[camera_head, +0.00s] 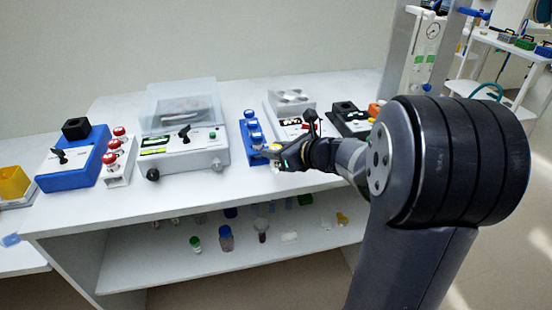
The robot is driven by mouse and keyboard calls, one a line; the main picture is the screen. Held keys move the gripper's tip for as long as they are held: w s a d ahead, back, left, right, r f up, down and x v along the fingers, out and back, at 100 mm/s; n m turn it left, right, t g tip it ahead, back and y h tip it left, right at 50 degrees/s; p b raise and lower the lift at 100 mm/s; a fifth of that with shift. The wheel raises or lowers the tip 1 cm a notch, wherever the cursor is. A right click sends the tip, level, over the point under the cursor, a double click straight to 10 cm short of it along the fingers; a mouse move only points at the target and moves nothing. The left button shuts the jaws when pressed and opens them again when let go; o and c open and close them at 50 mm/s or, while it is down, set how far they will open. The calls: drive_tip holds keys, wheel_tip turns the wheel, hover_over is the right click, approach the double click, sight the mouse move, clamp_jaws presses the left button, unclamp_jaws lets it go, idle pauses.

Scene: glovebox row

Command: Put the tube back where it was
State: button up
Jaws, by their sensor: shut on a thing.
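My gripper (274,154) is at the front right of the blue rack, with its fingertips pointing left. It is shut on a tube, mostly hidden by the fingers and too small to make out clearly. The blue rack (245,143) holds upright blue-capped tubes (251,125) in a row running front to back. The fingertips are close to the front end of this rack; I cannot tell whether the held tube is in a hole or clear of it. A white rack (119,178) with red-capped tubes (118,132) stands further left.
A grey device with a clear lid (181,100) stands left of the blue rack, and a blue device (73,163) further left. A white device (290,103) and a black device (349,118) stand right. Several bottles (226,238) stand on the lower shelf. The table's front strip is clear.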

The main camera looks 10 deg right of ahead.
drive_tip(key=shift+f, duration=0.75)
drive_tip(key=shift+f+b, duration=0.2)
drive_tip(key=shift+b, duration=0.1)
drive_tip(key=o, duration=1)
drive_tip(key=shift+r, duration=0.2)
drive_tip(key=shift+s+d+r+p, duration=0.1)
drive_tip(key=shift+r+p, duration=0.05)
drive_tip(key=shift+p, duration=0.15)
drive_tip(key=p+v, duration=0.1)
drive_tip(key=v, duration=1)
drive_tip(key=shift+s+d, duration=0.15)
drive_tip(key=shift+s, duration=0.15)
